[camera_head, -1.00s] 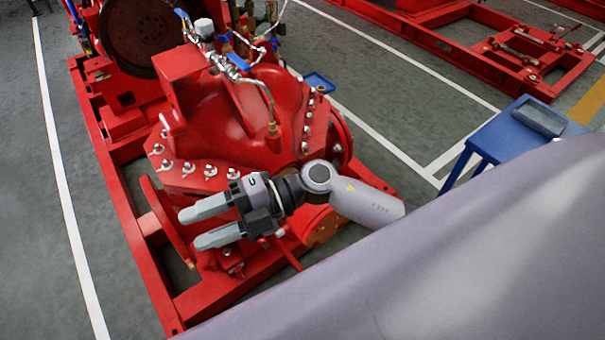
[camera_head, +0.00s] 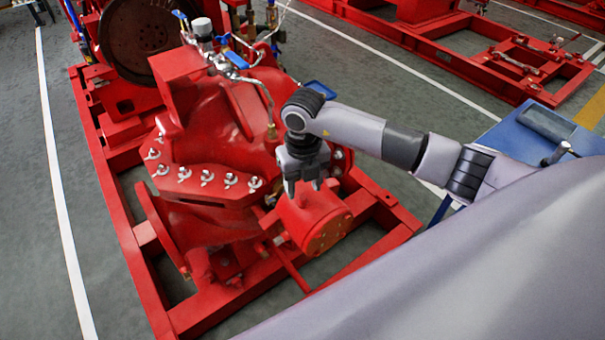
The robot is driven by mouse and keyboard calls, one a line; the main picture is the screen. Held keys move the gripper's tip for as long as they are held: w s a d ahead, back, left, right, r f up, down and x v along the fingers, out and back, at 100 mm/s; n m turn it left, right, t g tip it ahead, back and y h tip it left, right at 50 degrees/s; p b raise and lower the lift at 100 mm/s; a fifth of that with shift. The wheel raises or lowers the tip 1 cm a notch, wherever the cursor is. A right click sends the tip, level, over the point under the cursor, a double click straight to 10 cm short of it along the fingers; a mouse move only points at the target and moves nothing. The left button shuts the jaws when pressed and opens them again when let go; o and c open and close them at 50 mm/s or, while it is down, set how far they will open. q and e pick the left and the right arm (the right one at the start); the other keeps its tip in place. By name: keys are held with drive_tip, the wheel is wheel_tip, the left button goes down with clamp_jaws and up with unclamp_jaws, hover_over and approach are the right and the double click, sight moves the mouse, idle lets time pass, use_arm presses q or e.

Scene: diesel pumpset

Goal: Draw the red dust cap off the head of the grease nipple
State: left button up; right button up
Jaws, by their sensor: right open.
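My right gripper (camera_head: 304,189) points down, open, with its fingertips just over the red bearing housing (camera_head: 322,226) at the near end of the red pump (camera_head: 215,140). I cannot tell whether the fingertips touch the housing. I cannot make out the grease nipple or its red dust cap; they are too small, hidden by the gripper, or lost against the red paint. Nothing shows between the fingers. My left gripper is not in view.
The pump's bolted flange (camera_head: 206,178) lies left of the gripper. Thin pipes with blue-handled valves (camera_head: 236,59) rise behind. The red base frame (camera_head: 118,228) surrounds the pump. Grey floor is clear at left.

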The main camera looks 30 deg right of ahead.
sight(303, 197)
drive_tip(key=shift+f, duration=1.55)
drive_tip(key=shift+c, duration=0.3)
drive_tip(key=c, duration=0.9)
